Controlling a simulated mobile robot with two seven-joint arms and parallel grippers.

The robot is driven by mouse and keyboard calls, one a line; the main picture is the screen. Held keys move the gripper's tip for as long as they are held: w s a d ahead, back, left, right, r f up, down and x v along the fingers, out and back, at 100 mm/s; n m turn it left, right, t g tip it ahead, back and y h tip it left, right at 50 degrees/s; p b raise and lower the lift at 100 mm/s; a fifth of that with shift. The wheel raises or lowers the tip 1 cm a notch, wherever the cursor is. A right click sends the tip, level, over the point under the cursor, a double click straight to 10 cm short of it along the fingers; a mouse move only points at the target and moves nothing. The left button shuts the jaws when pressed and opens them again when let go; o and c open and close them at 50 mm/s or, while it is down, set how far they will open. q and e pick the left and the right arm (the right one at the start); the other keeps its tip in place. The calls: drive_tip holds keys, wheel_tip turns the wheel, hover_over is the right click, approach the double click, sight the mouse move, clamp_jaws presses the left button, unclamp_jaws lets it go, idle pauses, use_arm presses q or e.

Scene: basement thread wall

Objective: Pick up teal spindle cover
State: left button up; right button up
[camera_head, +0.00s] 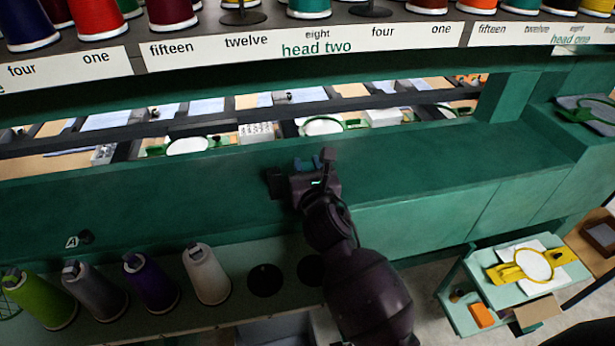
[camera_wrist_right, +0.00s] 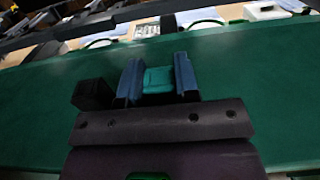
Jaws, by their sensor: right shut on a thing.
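The teal spindle cover (camera_wrist_right: 158,80) shows in the right wrist view as a small teal block between two blue fingers. My right gripper (camera_wrist_right: 158,82) is shut on it, with a finger against each side. In the head view my right gripper (camera_head: 308,163) is over the green beam (camera_head: 430,158), near its back edge. The cover is too small to make out clearly there. I cannot tell whether it touches the beam. My left gripper is not in view.
Several thread cones, among them a white cone (camera_head: 206,273) and a purple cone (camera_head: 150,283), stand on the lower shelf. A labelled spool rack (camera_head: 300,48) runs above. A teal cart (camera_head: 470,290) with a yellow hoop frame (camera_head: 510,272) stands at the lower right.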

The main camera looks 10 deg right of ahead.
sight(308, 165)
drive_tip(key=shift+r, duration=0.1)
use_arm(q)
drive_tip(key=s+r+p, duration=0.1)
drive_tip(key=p, duration=0.2)
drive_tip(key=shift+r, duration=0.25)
use_arm(e)
wheel_tip(308, 165, up, 20)
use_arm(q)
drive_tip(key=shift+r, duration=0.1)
use_arm(e)
drive_tip(key=shift+d, duration=0.1)
